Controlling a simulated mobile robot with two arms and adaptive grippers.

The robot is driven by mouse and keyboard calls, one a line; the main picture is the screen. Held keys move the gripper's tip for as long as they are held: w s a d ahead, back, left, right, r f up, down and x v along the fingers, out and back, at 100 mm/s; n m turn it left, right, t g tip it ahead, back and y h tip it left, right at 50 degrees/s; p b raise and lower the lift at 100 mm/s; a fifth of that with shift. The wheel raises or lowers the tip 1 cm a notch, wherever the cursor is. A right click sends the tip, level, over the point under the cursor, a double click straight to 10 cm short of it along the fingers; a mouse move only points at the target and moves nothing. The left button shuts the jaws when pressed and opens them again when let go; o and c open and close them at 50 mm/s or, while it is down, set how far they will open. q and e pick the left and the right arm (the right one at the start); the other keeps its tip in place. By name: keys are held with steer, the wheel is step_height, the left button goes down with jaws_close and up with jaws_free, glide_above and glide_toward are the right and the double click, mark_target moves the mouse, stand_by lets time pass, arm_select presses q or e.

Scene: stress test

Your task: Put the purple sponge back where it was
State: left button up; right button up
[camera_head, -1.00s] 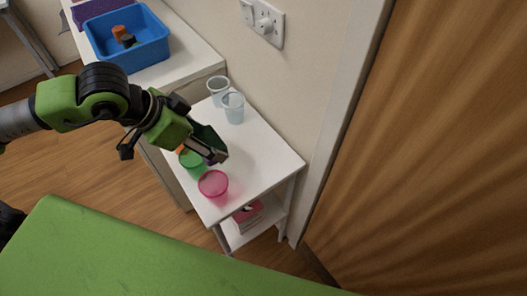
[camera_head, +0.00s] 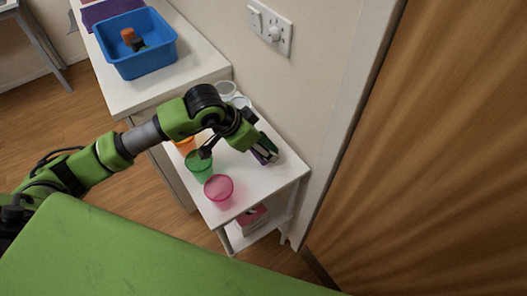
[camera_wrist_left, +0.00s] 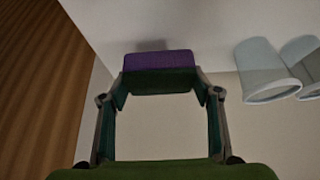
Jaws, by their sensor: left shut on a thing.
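The purple sponge (camera_wrist_left: 158,60), with a dark green side, is between the fingers of my left gripper (camera_wrist_left: 160,85) in the left wrist view. My left gripper (camera_head: 263,150) is shut on it over the right part of the small white table (camera_head: 262,186), close to the wall. In the head view only a little purple (camera_head: 262,158) shows beside the fingers. I cannot tell whether the sponge touches the tabletop. My right gripper is not in view.
A green cup (camera_head: 199,170), a pink cup (camera_head: 219,191) and an orange cup (camera_head: 185,146) line the table's left edge. Clear cups (camera_wrist_left: 267,75) stand at its back. A blue bin (camera_head: 135,65) is on the white cabinet. The wall and wooden door (camera_head: 420,160) bound the right.

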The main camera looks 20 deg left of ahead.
arm_select(q)
steer(key=shift+w+d+f, duration=0.1)
steer(key=shift+w+f, duration=0.05)
steer(key=shift+f, duration=0.8)
steer(key=shift+w+d+f, duration=0.1)
steer(key=shift+f, duration=0.8)
steer(key=shift+f+b, duration=0.1)
steer(key=shift+b, duration=0.25)
steer(key=shift+f, duration=0.1)
steer(key=o, duration=1)
steer(key=shift+o, duration=0.2)
